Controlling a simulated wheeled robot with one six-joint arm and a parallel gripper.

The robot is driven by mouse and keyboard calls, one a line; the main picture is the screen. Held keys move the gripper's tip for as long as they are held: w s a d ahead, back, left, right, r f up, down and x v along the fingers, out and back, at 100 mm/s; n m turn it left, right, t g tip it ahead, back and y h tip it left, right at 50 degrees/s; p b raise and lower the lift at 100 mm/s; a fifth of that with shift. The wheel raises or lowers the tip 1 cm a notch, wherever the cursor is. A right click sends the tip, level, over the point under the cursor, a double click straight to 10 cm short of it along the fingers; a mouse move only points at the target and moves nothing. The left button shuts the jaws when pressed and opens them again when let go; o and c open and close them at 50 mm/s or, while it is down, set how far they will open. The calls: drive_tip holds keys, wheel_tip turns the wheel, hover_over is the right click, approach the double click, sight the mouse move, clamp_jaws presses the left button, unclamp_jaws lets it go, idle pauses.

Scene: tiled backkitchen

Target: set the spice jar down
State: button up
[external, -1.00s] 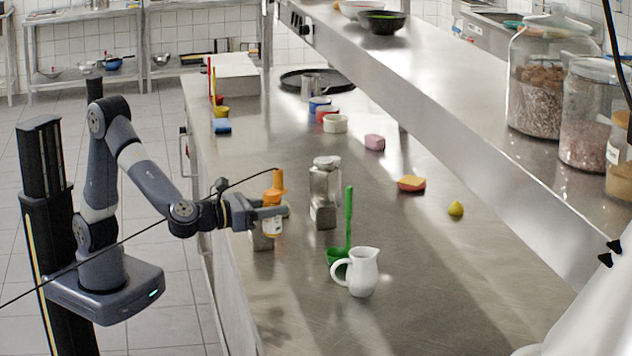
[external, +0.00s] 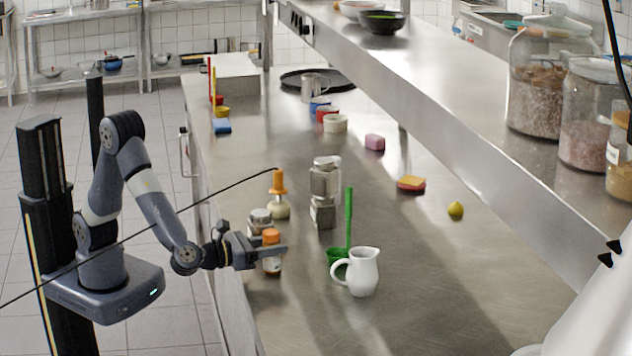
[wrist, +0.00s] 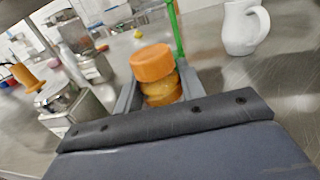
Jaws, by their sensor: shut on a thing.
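The spice jar (external: 271,266) has an orange lid and a pale label. My gripper (external: 274,249) is shut on it near the counter's left edge. In the wrist view, the orange lid (wrist: 152,62) stands up between the two fingers. The jar looks upright and low over the steel counter (external: 310,318). I cannot tell whether its base touches the counter.
The counter in front is clear.

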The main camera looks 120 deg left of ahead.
drive_tip(key=shift+f+b, duration=0.2)
drive_tip(key=shift+b, duration=0.2)
drive_tip(key=o, duration=1)
drive_tip(key=shift+r, duration=0.1)
drive_tip(key=shift+o, duration=0.2)
drive_tip(key=shift+r+p, duration=0.1)
drive_tip(key=shift+p, duration=0.2)
drive_tip(key=shift+r, duration=0.15)
drive_tip(key=b+v, duration=0.1)
drive_tip(key=v, duration=1.1)
drive_tip(key=shift+b, duration=0.4)
drive_tip(key=shift+o, duration=0.5)
